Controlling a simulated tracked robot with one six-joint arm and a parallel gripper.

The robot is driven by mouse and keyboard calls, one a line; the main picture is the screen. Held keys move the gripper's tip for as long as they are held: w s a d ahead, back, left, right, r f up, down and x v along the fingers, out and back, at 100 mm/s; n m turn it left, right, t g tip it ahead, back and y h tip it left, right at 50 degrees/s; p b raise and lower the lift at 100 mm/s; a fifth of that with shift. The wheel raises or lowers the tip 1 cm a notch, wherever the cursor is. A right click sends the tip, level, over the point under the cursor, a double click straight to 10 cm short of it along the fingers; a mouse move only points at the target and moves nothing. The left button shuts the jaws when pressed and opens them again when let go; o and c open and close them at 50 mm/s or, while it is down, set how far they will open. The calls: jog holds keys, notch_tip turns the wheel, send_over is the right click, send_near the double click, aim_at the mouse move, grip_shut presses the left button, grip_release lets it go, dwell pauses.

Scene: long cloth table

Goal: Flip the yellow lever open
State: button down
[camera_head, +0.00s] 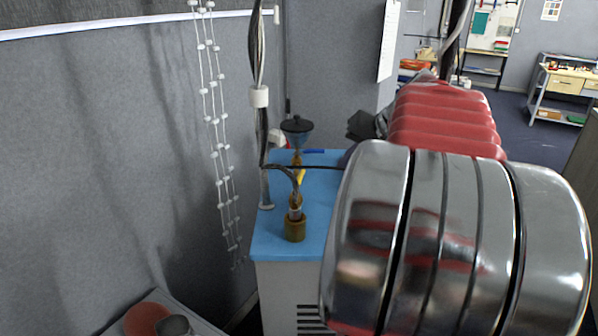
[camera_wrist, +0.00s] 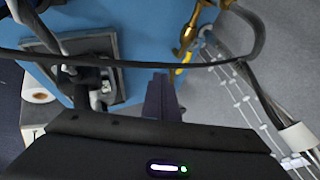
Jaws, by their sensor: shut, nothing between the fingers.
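The yellow lever (camera_head: 300,176) is a small strip beside the brass valve (camera_head: 296,213) on the blue-topped cabinet (camera_head: 285,245). In the wrist view a short yellow piece of the lever (camera_wrist: 180,71) shows by the brass fitting (camera_wrist: 190,32), partly covered by a dark cable. My gripper (camera_wrist: 162,78) is shut and empty, its dark fingers pointing toward the blue top. In the picture its tips are just left of the lever, with a small gap between them. Depth between them is hard to tell. In the head view my arm hides the cabinet's right side.
A dark cable (camera_wrist: 110,60) crosses in front of my fingers. A grey-framed device (camera_wrist: 105,65) stands left in the wrist view. A dark funnel-shaped part (camera_head: 297,128) stands behind the valve. White beaded cords (camera_head: 217,120) hang left, by the grey wall.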

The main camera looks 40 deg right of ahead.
aim_at(299, 180)
jog(key=x, duration=0.9)
jog(key=shift+w+f, duration=0.1)
jog(key=shift+f, duration=0.05)
jog(key=w, duration=0.1)
jog(key=w+a, duration=0.1)
jog(key=shift+w+a, duration=0.2)
jog(key=shift+w, duration=0.15)
jog(key=shift+w+a, duration=0.35)
jog(key=shift+w, duration=0.15)
